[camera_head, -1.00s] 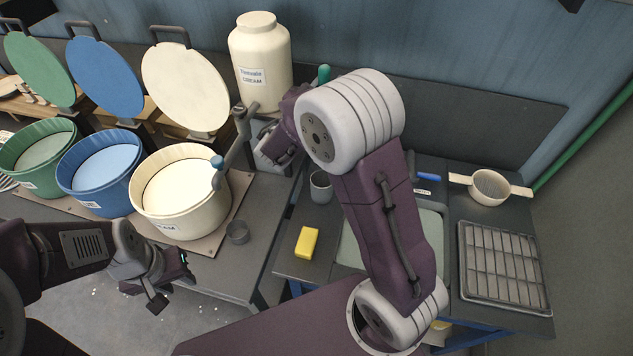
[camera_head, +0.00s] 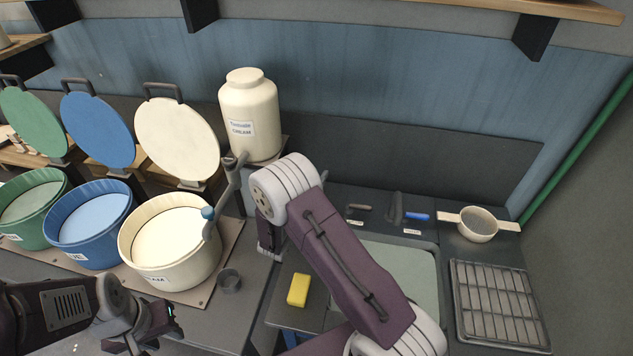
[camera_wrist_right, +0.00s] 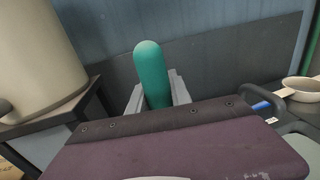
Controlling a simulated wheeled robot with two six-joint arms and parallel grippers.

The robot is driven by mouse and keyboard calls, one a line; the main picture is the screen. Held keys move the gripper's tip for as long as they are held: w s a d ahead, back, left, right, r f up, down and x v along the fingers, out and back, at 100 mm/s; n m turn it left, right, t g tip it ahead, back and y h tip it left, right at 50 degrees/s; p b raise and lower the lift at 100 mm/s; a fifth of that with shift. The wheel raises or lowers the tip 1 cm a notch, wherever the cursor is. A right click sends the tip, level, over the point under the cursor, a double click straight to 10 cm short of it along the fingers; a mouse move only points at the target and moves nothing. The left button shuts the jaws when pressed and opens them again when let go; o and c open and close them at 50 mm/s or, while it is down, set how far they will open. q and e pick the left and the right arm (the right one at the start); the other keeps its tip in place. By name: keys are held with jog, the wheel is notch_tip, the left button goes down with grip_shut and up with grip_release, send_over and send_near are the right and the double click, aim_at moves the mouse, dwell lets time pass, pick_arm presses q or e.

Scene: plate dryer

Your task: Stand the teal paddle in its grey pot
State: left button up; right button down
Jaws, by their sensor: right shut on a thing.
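The teal paddle's rounded handle (camera_wrist_right: 152,72) stands up between the grey fingers of my right gripper (camera_wrist_right: 155,95) in the right wrist view. That gripper is shut on it. The paddle's lower part is hidden behind my own wrist. In the head view my right wrist hangs beside the cream jar's stand, and my arm hides the fingers and most or all of the paddle. No grey pot shows clearly behind my right arm. A small dark grey pot (camera_head: 229,281) stands at the counter edge by the cream tub. My left gripper (camera_head: 148,328) is open and empty, low at the left.
The cream tub (camera_head: 140,250), blue tub (camera_head: 62,235) and green tub (camera_head: 15,225) stand left with lids raised. The cream jar (camera_head: 250,110) is behind, with a grey lever. A yellow sponge (camera_head: 298,290), strainer (camera_head: 478,226) and rack (camera_head: 495,300) lie right.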

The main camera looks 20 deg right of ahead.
notch_tip(320, 180, down, 2)
jog(key=shift+f, duration=0.2)
jog(key=shift+f, duration=0.2)
jog(key=c, duration=1.2)
grip_release()
jog(key=shift+o, duration=0.2)
jog(key=shift+r, duration=0.1)
